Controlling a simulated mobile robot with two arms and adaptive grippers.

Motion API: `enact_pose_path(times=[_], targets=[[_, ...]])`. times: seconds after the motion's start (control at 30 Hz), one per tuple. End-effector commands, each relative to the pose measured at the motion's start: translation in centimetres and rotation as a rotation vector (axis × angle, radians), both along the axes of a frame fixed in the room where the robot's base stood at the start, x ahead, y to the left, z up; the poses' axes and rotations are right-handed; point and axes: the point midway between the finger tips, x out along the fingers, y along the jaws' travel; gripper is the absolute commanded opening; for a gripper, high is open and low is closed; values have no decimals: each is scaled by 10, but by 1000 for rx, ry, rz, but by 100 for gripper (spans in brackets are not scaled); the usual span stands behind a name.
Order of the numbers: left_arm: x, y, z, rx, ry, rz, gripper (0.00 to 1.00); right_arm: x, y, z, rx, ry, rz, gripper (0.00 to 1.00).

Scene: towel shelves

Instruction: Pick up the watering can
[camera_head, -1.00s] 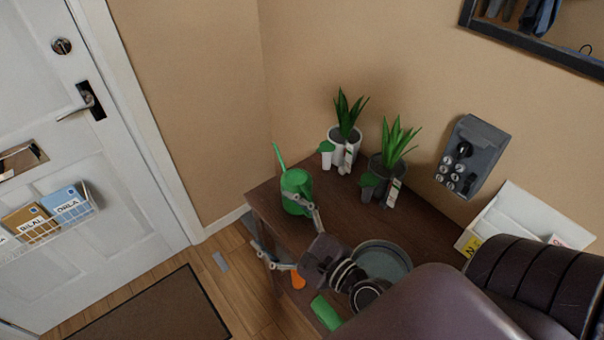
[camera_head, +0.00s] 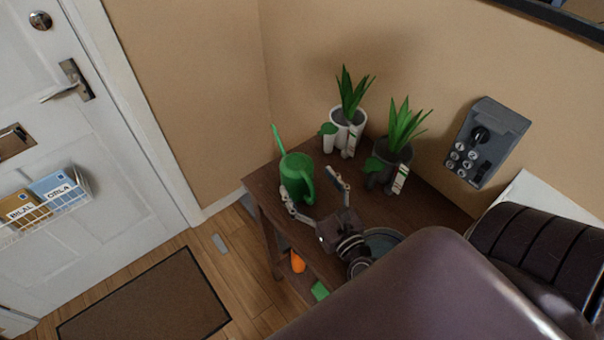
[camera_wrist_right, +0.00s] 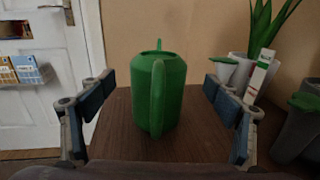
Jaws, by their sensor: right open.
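The green watering can (camera_head: 294,176) stands upright on the left end of the dark wooden table (camera_head: 262,190). Its thin spout points up and away, and its handle faces my right gripper. My right gripper (camera_head: 312,192) is open and empty, just short of the can. In the right wrist view the can (camera_wrist_right: 157,95) stands centred between the two spread fingers (camera_wrist_right: 160,90), beyond their tips, with the handle toward me. I see no contact. My left gripper is not in view.
A white pot with a plant (camera_head: 346,128) and a dark grey pot with a plant (camera_head: 388,165) stand to the right of the can. A round grey dish (camera_head: 384,240) is partly hidden behind my arm. A grey key box (camera_head: 486,142) hangs on the wall.

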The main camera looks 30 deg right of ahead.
Motion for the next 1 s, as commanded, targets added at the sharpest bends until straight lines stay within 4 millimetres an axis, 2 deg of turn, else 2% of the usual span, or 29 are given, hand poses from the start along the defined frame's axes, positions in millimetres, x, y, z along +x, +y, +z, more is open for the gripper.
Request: enact_pose_path(times=[0.13,0.4,0.73,1.0], targets=[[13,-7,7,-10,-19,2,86,16,-1,3,0,-3,-1,82],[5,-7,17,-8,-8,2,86,52,-5,2,0,-1,1,82],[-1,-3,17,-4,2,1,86,58,-6,0,0,1,1,82],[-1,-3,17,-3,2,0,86,58,-6,0,0,0,0,54]])
